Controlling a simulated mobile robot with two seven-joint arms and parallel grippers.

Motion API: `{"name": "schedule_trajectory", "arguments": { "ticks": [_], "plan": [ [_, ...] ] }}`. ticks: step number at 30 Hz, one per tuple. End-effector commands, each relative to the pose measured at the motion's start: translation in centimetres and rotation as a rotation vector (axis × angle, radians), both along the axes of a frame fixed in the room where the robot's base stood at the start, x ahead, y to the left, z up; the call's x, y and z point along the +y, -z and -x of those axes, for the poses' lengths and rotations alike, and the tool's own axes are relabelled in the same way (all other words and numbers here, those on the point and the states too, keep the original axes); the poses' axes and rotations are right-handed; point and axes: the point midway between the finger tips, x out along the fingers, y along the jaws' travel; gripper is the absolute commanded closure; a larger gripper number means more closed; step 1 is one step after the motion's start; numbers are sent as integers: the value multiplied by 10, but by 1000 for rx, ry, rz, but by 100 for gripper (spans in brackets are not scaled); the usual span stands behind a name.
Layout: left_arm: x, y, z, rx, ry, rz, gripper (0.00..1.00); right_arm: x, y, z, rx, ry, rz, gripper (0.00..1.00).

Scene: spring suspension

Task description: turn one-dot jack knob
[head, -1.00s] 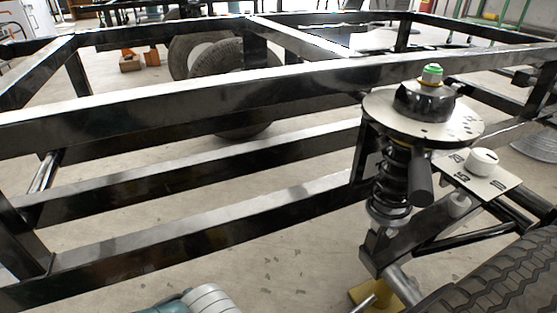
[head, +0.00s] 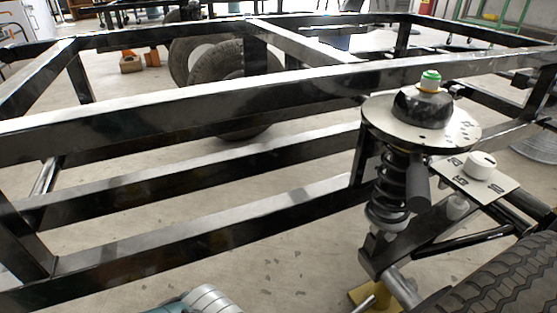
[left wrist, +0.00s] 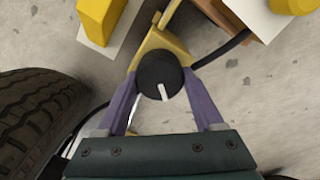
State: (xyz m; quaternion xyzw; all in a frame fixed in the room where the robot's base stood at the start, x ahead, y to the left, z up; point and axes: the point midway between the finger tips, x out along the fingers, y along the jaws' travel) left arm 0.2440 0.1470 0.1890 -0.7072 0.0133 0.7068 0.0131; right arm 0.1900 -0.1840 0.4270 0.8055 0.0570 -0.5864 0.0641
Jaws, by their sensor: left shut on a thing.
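In the left wrist view, a round black knob (left wrist: 158,72) with a white line mark sits at the front of a yellow jack (left wrist: 160,38). My left gripper (left wrist: 161,88) has its two purple fingers on either side of the knob and is shut on it. The white line points down and slightly right in that view. No dot marking can be made out. In the head view, part of a yellow base (head: 362,291) shows low beside a metal bar. The knob and my left fingers are hidden there. My right gripper is in neither view.
A coil-spring strut (head: 392,185) stands under a round plate (head: 385,117) with a green-topped nut (head: 430,77). A dial plate (head: 500,187) is beside it. Black frame rails (head: 180,105) cross the view. Tyres stand at lower right (head: 515,275) and in the wrist view (left wrist: 35,115).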

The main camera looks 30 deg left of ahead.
Motion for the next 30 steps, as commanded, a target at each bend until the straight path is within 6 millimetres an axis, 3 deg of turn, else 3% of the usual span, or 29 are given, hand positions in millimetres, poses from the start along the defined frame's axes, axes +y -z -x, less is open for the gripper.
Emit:
{"name": "schedule_trajectory", "arguments": {
  "ticks": [18, 30],
  "plan": [
    [3, 1, 2, 2, -558, -1, 87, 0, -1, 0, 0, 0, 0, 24],
    [4, 2, 3, 2, -757, -2, 87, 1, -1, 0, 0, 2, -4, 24]
  ]
}}
